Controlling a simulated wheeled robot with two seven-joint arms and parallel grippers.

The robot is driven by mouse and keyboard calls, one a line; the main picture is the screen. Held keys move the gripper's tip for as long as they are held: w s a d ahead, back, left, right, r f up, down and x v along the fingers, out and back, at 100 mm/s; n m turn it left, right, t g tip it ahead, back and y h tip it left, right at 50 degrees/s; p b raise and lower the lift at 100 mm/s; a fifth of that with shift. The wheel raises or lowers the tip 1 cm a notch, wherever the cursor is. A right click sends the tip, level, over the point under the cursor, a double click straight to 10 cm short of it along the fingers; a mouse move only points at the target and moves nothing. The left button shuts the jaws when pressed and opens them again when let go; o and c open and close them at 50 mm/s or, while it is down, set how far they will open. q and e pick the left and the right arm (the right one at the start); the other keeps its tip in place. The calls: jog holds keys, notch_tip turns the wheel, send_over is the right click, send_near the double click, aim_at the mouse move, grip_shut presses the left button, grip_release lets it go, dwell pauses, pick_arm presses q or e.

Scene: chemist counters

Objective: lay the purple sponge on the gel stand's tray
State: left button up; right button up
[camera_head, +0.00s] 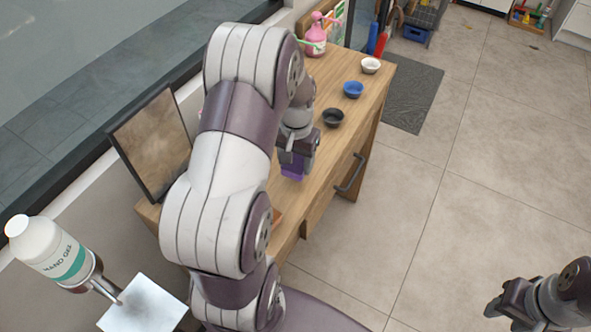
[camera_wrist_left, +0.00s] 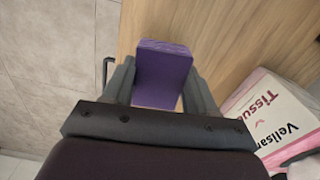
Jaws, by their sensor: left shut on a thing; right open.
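The purple sponge (camera_head: 293,175) is in my left gripper (camera_head: 296,160), at the near part of the wooden desk top. In the left wrist view the sponge (camera_wrist_left: 163,75) sits between both fingers of the left gripper (camera_wrist_left: 160,88), which is shut on it. I cannot tell whether the sponge touches the wood. The gel stand's tray (camera_head: 143,308) is a pale square plate at the bottom left, below the hand gel bottle (camera_head: 50,252); its visible part is bare. My right gripper (camera_head: 503,303) is open and empty over the floor at the lower right.
The wooden desk (camera_head: 372,100) holds black (camera_head: 333,118), blue (camera_head: 353,90) and white (camera_head: 370,66) bowls and a pink bottle (camera_head: 316,42). A framed panel (camera_head: 152,145) stands at its left edge. A tissue box (camera_wrist_left: 275,112) shows in the wrist view. Floor at right is clear.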

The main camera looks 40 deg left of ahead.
pick_arm(q)
jog(key=w+d+r+p, duration=0.2)
jog(key=w+d+r, duration=0.2)
jog(key=w, duration=0.6)
notch_tip(320, 180, up, 3)
jog(key=shift+w+f, duration=0.15)
jog(key=shift+w, duration=0.2)
